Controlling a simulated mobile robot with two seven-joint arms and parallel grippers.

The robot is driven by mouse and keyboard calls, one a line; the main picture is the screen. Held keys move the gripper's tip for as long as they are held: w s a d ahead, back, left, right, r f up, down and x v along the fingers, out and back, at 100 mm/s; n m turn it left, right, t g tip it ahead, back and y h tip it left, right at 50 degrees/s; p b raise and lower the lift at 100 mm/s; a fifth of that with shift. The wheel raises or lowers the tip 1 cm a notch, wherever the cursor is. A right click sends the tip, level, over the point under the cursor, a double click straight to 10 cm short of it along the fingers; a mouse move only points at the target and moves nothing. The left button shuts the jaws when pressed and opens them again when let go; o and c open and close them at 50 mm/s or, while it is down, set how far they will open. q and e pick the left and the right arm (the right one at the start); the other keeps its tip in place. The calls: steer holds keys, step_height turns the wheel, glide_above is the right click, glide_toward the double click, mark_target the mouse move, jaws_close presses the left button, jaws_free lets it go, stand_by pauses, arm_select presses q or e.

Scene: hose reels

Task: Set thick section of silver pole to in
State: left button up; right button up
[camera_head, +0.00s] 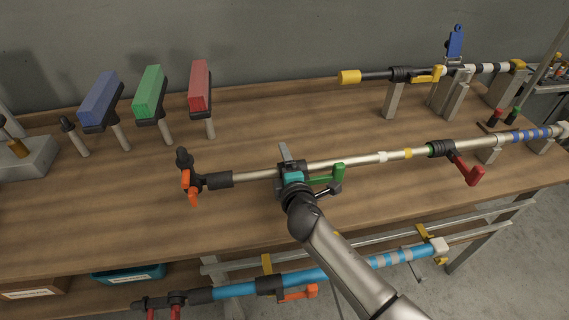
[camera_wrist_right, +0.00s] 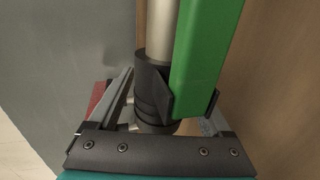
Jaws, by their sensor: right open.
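The silver pole (camera_head: 365,160) lies across the table, held up on grey supports at its right end. It has a thin left part, a black clamp with a green lever (camera_head: 326,179), then a wider middle with white and yellow bands. Farther right are a black and green clamp with a red lever (camera_head: 467,168) and a blue-striped end (camera_head: 535,134). My right gripper (camera_head: 287,158) is at the green-lever clamp. In the right wrist view its open fingers stand either side of the black collar (camera_wrist_right: 152,92) and green lever (camera_wrist_right: 207,55). Finger contact is unclear. My left gripper is not in view.
Behind lies a black and yellow pole (camera_head: 376,75) on grey blocks. Blue, green and red brush heads (camera_head: 200,86) stand at back left. A blue pole (camera_head: 300,278) hangs below the front edge. The left middle of the tabletop (camera_head: 110,200) is clear.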

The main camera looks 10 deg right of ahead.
jaws_close()
stand_by(0.6)
